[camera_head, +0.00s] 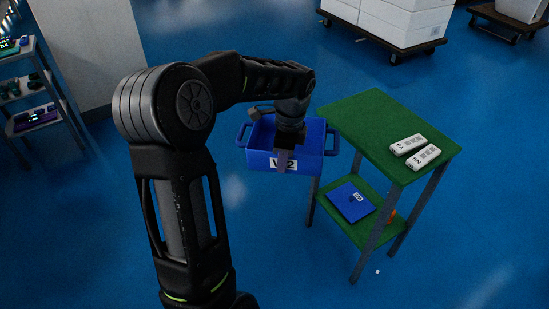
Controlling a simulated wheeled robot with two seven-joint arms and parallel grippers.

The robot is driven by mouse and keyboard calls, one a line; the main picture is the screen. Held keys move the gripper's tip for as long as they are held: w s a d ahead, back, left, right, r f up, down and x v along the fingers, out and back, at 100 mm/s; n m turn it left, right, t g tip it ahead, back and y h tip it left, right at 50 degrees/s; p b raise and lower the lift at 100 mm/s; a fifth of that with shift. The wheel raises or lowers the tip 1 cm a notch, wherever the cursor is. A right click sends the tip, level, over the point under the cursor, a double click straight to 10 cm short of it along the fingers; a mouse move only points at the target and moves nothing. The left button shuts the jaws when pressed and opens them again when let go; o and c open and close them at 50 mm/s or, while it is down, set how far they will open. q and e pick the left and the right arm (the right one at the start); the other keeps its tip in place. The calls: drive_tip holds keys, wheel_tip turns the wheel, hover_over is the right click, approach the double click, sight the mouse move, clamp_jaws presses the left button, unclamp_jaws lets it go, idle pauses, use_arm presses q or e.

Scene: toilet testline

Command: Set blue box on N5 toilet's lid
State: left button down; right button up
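The blue box (310,162) is an open-topped bin with side handles and a white label on its near wall, which I read as W2 without certainty. It is in the middle of the head view, left of the green table. My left arm reaches over it, and my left gripper (286,158) points down at its near wall, with the fingers over the rim. The gripper appears shut on that wall, and the box appears held off the floor. The fingertips are partly hard to make out. My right gripper is out of view. No toilet or N5 label shows.
A green two-level table (367,115) stands just right of the box. Two white labelled pieces (408,144) lie on its top, and a flat blue labelled item (350,202) lies on its lower shelf. Shelving (35,95) stands left; white cartons (395,20) stand behind. Blue floor lies open in front.

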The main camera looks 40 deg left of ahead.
sight(303, 173)
use_arm(q)
drive_tip(key=w+d+f+n, duration=0.1)
drive_tip(key=n, duration=0.1)
drive_tip(key=w+d+f+n, duration=0.1)
drive_tip(key=d+f+n, duration=0.1)
drive_tip(key=w+d+f+n, duration=0.1)
drive_tip(key=n, duration=0.1)
drive_tip(key=shift+d+f, duration=0.35)
drive_tip(key=d+f+n, duration=0.2)
drive_tip(key=d+f, duration=0.4)
drive_tip(key=d, duration=0.2)
drive_tip(key=w+d+f+n, duration=0.1)
drive_tip(key=d+f+n, duration=0.2)
drive_tip(key=d+f, duration=0.3)
drive_tip(key=d, duration=0.2)
drive_tip(key=shift+d+f+g+h, duration=0.2)
drive_tip(key=shift+d+g+h, duration=0.2)
drive_tip(key=shift+a, duration=0.15)
